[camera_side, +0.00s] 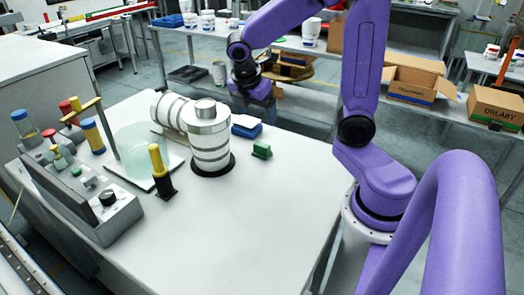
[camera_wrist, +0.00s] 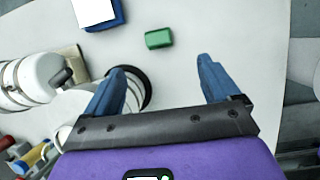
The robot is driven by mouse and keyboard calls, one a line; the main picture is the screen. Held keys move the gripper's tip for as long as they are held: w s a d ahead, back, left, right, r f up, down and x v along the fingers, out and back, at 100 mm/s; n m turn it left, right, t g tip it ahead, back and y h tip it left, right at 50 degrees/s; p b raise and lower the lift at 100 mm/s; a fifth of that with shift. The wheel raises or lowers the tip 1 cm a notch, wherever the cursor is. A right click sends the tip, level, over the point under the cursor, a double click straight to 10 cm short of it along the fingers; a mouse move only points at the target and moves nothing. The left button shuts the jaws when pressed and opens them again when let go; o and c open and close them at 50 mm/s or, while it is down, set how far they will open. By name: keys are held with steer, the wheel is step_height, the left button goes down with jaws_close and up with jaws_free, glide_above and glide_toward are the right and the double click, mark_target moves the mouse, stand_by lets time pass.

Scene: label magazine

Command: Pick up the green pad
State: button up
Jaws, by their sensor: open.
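The green pad (camera_side: 262,151) is a small block lying on the white table, right of the metal cylinder stack in the side view. In the wrist view the green pad (camera_wrist: 159,39) lies ahead of the fingertips, between their lines and slightly left of the middle. My gripper (camera_wrist: 163,66) is open with two blue fingers and nothing between them. In the side view my gripper (camera_side: 258,105) hangs above the table's far edge, higher than the pad and apart from it. The fingertips are hard to make out there.
A blue box with a white top (camera_side: 246,126) lies close beside the pad. The metal cylinder stack (camera_side: 209,140) stands on a black ring to its left. A yellow-and-black handle (camera_side: 160,170) and a control box (camera_side: 95,205) are farther left. The table's front right (camera_side: 250,225) is bare.

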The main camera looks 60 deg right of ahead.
steer(key=d, duration=0.2)
glide_above(262, 144)
steer(key=a, duration=0.3)
step_height(262, 144, down, 8)
steer(key=shift+d+x, duration=0.1)
steer(key=shift+x, duration=1.75)
steer(key=shift+d+x, duration=0.15)
steer(key=shift+x, duration=1.7)
steer(key=shift+r, duration=0.1)
steer(key=c, duration=1.1)
